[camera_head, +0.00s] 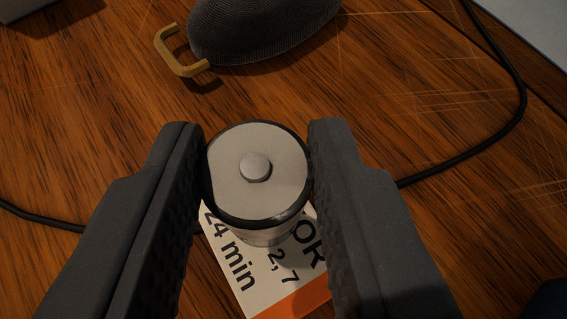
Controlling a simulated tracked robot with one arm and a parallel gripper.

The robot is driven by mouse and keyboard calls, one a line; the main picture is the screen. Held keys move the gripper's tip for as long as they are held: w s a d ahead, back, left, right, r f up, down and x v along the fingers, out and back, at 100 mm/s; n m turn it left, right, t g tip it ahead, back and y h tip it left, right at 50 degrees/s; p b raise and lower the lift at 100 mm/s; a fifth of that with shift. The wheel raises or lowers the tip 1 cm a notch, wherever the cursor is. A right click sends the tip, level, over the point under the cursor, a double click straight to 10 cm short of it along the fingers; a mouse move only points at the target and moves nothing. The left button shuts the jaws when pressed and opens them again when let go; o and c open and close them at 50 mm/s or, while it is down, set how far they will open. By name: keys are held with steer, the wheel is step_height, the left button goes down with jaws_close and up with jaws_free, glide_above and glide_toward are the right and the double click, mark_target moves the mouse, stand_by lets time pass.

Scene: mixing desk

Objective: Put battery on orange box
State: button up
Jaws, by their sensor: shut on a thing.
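My gripper (257,138) is shut on the battery (235,170), a cylinder with a pale grey end, a small round knob and a dark rim. Its knobbed end faces the camera, and the two dark fingers press its left and right sides. Below it is a white and orange printed thing (236,277) with "24 min" and "2, 7" on it, partly hidden by the battery and the right finger. I cannot tell whether this is a box or a flat card, or whether the battery touches it.
A dark mesh-covered rounded object (262,28) lies at the top, beside a yellow handle-shaped piece (178,54). A black cable (480,146) curves along the right. A grey object (35,10) sits at top left.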

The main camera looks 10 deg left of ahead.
mark_target(261, 238)
steer(key=shift+f+b, duration=1.45)
steer(key=shift+f, duration=0.3)
steer(key=o, duration=1.1)
steer(key=shift+s+d+r, duration=0.1)
steer(key=shift+s+r, duration=0.15)
steer(key=p+v, duration=0.4)
steer(key=v, duration=0.7)
steer(key=shift+s+p, duration=0.2)
steer(key=shift+p, duration=0.15)
steer(key=shift+d+r, duration=0.1)
